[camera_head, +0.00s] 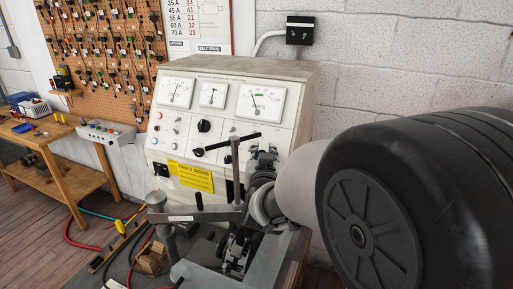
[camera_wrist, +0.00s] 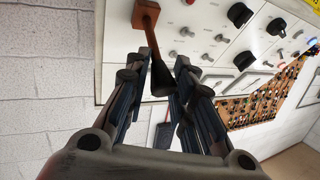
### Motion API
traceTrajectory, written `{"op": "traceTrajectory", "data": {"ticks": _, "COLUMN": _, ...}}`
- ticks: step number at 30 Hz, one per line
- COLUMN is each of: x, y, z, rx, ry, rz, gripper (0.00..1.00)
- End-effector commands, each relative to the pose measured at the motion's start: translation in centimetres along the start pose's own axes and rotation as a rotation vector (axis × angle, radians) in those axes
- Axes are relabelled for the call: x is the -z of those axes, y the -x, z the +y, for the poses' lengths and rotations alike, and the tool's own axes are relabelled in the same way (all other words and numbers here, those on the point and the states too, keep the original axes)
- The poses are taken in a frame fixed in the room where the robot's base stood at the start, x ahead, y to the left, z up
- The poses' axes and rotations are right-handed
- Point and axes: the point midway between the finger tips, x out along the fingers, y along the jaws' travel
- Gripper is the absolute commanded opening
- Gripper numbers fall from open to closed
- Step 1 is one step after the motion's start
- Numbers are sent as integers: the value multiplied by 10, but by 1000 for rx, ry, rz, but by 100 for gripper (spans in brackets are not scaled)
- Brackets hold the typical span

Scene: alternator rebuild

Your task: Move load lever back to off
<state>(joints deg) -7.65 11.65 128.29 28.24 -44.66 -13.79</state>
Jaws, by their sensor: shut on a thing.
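The load lever (camera_wrist: 151,30) shows in the wrist view, with a reddish-brown square block at its upper end and a dark shaft widening to a black grip (camera_wrist: 161,80). My gripper (camera_wrist: 163,62) has its fingers on either side of the black grip and is shut on it. In the head view my gripper (camera_head: 263,158) is at the right part of the test bench's sloping panel (camera_head: 215,117). There the lever is hidden behind my gripper and arm, so its setting cannot be read.
A T-handled clamp post (camera_head: 235,170) stands just left of my gripper, in front of the panel. Gauges, knobs and a yellow sign (camera_head: 190,176) are on the panel. A wooden workbench (camera_head: 45,137) and a tool pegboard (camera_head: 105,50) are at the left.

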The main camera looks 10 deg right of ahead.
Motion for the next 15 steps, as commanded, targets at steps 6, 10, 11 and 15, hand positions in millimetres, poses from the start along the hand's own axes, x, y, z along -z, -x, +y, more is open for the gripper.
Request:
{"op": "traceTrajectory", "data": {"ticks": 6, "x": 23, "y": -9, "z": 0, "rx": 5, "ry": 0, "rz": 31, "gripper": 0}}
{"op": "traceTrajectory", "data": {"ticks": 10, "x": 28, "y": -14, "z": 2, "rx": 6, "ry": 0, "rz": 32, "gripper": 0}}
{"op": "traceTrajectory", "data": {"ticks": 11, "x": 29, "y": -14, "z": 2, "rx": 6, "ry": 0, "rz": 32, "gripper": 0}}
{"op": "traceTrajectory", "data": {"ticks": 15, "x": 32, "y": -18, "z": 3, "rx": 5, "ry": 0, "rz": 28, "gripper": 0}}
